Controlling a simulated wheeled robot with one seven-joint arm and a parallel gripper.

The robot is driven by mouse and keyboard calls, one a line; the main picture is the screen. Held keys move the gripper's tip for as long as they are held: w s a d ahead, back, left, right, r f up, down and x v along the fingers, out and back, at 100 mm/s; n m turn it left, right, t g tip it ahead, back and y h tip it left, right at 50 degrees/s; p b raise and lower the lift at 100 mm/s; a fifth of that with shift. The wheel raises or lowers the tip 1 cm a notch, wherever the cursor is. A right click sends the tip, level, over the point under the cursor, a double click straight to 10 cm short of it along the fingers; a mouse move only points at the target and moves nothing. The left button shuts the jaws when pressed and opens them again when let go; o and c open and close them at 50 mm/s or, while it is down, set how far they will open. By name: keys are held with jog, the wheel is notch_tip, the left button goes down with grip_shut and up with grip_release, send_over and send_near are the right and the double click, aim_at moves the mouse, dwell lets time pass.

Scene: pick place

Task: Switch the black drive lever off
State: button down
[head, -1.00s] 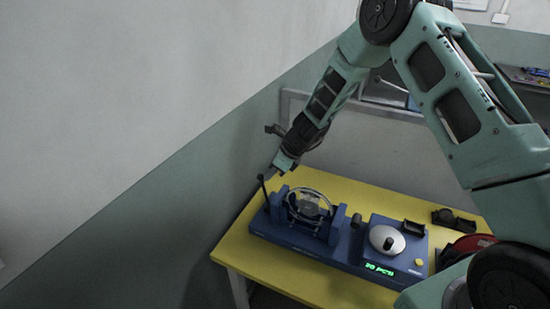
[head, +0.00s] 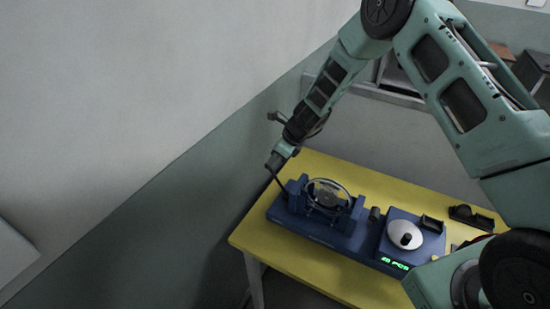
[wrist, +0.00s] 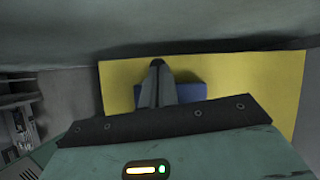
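The black drive lever (head: 279,183) rises from the left end of a blue machine (head: 318,229) and leans to the left in the head view. My gripper (head: 273,164) is at the lever's top end, touching or very near it. In the wrist view the fingers (wrist: 157,78) are together with only a thin dark seam between them, and they look shut. A dark tip shows at their end; I cannot tell whether it is the lever's knob. The fingers hide most of the blue machine there.
The machine has a round ring-shaped wheel (head: 328,196) near the lever and a white dial (head: 404,234) above a green display. It stands on a yellow table (head: 300,252) close to the wall. A dark holder (head: 471,216) lies at the table's right.

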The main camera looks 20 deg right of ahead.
jog(key=shift+a, duration=0.15)
notch_tip(320, 180, up, 10)
jog(key=d+p, duration=0.2)
jog(key=p, duration=0.5)
jog(key=shift+s+d+p, duration=0.15)
jog(key=shift+d+p, duration=0.05)
jog(key=shift+p, duration=0.1)
jog(key=shift+f, duration=0.1)
